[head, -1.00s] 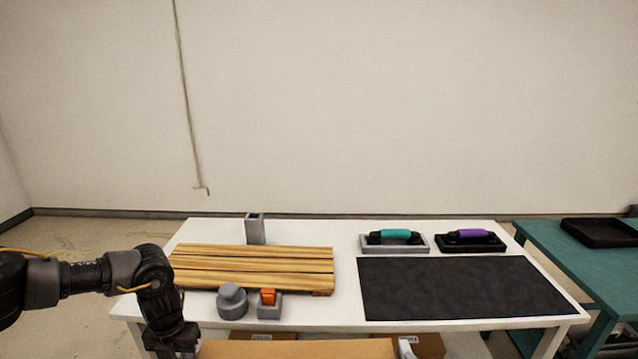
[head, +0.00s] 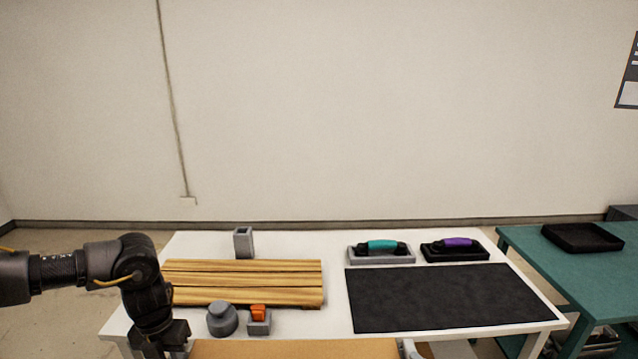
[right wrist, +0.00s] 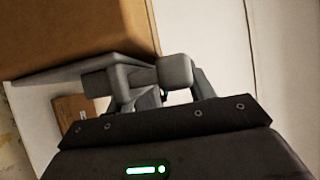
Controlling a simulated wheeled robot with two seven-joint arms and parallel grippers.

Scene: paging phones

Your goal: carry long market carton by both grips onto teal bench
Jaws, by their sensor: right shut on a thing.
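The long market carton (head: 295,349) shows as a brown strip at the bottom edge of the head view, in front of the white table; most of it is cut off. It also fills the upper left of the right wrist view (right wrist: 70,32). There my right gripper (right wrist: 150,82) is shut on a grey grip at the carton's end. My left gripper (head: 165,338) is at the carton's left end; its fingertips are cut off or hidden, so its hold cannot be seen. The teal bench (head: 540,262) stands at the right, beyond the white table.
The white table (head: 335,318) holds a slatted wooden board (head: 245,283), a dark mat (head: 450,297), grey blocks and two handled tools (head: 380,250). A black tray (head: 582,238) sits on the teal bench's far part. The bench's nearer top is bare.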

